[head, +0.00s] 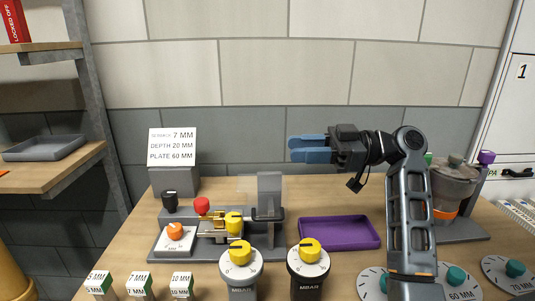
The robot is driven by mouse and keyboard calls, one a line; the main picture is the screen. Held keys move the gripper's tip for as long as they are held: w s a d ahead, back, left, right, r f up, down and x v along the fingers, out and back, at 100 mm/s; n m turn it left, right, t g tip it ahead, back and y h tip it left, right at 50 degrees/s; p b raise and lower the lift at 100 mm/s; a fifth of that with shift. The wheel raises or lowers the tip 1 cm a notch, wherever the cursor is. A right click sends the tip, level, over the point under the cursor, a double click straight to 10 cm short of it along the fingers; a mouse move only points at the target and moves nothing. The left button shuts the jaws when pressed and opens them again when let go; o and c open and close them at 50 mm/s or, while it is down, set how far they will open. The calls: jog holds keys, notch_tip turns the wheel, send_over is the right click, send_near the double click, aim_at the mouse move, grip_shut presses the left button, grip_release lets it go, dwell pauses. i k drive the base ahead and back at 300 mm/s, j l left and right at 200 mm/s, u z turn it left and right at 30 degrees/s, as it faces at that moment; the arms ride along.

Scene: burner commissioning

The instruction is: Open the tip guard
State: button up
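A grey burner rig (180,238) stands on the bench, left of centre. It carries a red knob (202,205), a black knob (170,201), an orange knob (175,231), a yellow knob (234,221) and brass parts. A grey upright bracket (270,193) stands at its right end, with a faint clear panel (246,187) beside it. I cannot tell for certain which part is the tip guard. My gripper (304,150) is empty, up in the air to the right of the bracket and above it, blue fingers pointing left. The fingers look parted. It touches nothing.
A placard (172,147) reads 7 mm, 20 mm and 60 mm. A purple tray (339,232) lies right of the rig. Two yellow-topped MBAR regulators (240,270) stand in front. Labelled blocks (139,284) and plates (509,276) line the front edge. A grey-lidded vessel (452,184) stands right.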

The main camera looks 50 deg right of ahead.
aim_at(253, 210)
jog(key=k, duration=1)
